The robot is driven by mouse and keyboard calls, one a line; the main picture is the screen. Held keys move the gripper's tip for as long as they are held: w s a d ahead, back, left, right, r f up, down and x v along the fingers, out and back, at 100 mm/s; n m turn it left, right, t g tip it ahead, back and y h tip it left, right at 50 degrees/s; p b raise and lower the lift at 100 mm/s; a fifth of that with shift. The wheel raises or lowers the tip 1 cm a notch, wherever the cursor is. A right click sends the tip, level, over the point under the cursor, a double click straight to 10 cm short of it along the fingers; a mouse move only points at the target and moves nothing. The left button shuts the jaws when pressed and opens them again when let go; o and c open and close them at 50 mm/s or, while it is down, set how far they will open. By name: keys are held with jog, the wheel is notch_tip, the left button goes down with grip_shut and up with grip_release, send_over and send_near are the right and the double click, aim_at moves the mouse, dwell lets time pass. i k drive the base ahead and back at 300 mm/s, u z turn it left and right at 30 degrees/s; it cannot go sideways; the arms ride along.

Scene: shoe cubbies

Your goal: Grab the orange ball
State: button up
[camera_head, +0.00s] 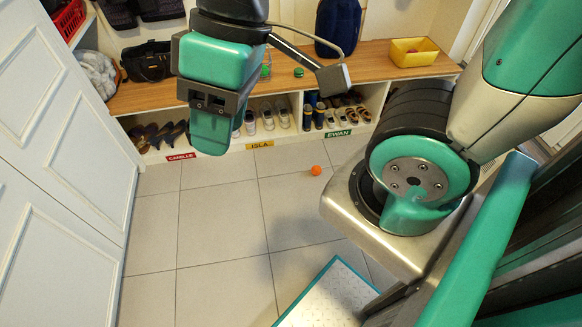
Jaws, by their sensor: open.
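The orange ball (316,170) lies on the grey tiled floor, a little in front of the shoe cubbies and below the green EWAN label. My gripper (212,120) hangs from the arm at the upper left, in front of the bench and well above the floor. It is apart from the ball, which is to its right and lower in the picture. The jaws are open and I see nothing held in them. The ball is fully in view.
The wooden bench (375,61) with shoes in its cubbies runs along the back. A yellow bin (413,52), a blue backpack (338,24) and a black bag (146,62) are on it. White doors (62,170) bound the left. The floor around the ball is clear.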

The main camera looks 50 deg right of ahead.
aim_at(316, 170)
jog(key=z, duration=0.15)
jog(key=i, duration=0.7)
jog(key=z, duration=0.95)
jog(key=i, duration=0.55)
jog(key=z, duration=0.65)
